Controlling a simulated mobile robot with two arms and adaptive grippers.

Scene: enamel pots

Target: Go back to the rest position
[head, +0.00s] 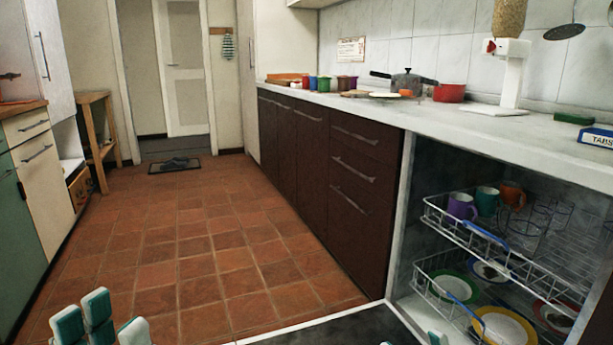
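My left gripper (103,322) shows at the bottom left edge of the head view. Only its teal and white finger ends are visible. The fingers stand apart with nothing between them, above the tiled floor. Of my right gripper, only a small teal and white finger end (437,339) shows at the bottom edge, in front of the open dishwasher. The rest of it is out of frame, so its opening and anything in it are hidden.
The dishwasher (400,230) is open, its upper rack (475,238) holding mugs and lower rack (450,300) holding plates. Its door (345,328) lies low in front. The counter (470,120) carries pots and mugs. The tiled floor (190,250) is clear towards a doormat (175,165).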

